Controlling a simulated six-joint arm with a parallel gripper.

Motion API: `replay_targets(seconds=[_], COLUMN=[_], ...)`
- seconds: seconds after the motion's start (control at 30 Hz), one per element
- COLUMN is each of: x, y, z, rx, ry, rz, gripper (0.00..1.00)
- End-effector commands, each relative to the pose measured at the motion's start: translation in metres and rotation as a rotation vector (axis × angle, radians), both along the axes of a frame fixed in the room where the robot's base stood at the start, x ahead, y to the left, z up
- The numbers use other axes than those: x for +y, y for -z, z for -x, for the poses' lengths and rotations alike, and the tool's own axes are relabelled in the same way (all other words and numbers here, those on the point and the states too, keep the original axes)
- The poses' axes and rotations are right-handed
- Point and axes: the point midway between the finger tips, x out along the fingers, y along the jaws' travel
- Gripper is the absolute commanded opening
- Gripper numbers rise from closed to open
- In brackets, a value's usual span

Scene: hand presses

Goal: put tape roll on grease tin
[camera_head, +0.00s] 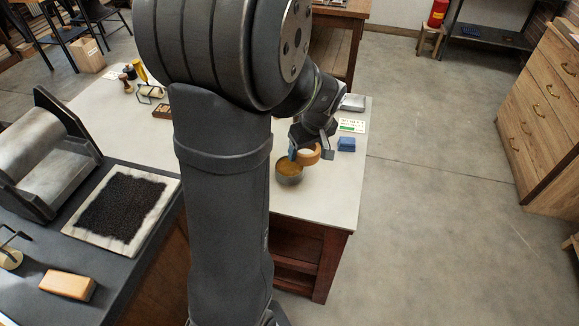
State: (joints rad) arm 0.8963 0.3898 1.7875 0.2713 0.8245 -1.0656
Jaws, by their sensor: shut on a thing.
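My gripper (313,150) is over the right part of the white-topped table, shut on the tape roll (312,157), an orange-tan ring. The grease tin (289,177) is a round metal tin with an orange-brown top, standing on the table just below and left of the roll. The roll overlaps the tin's upper right edge in this view. I cannot tell whether the two touch. My fingers hide part of the roll.
A blue block (346,144) and a small printed card (352,125) lie right of my gripper. The white tabletop (320,206) is clear in front of the tin. A press with a roller (40,150) and an inked slab (120,205) stand at left. My arm hides the table's middle.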

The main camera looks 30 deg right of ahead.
Motion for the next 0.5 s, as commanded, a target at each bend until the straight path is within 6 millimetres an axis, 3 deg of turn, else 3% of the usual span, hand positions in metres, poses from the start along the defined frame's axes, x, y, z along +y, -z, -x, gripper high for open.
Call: replay_targets(seconds=[0.1,0.27,0.37,0.5], x=[-0.015,-0.023,-0.022,-0.013], y=[-0.009,-0.016,-0.014,0.001], z=[0.026,0.044,0.043,0.021], rx=[-0.009,-0.017,-0.018,-0.016], ry=[0.002,-0.005,-0.010,-0.016], rz=[0.001,0.001,0.001,-0.001], gripper=[0.49,0.49,0.49,0.49])
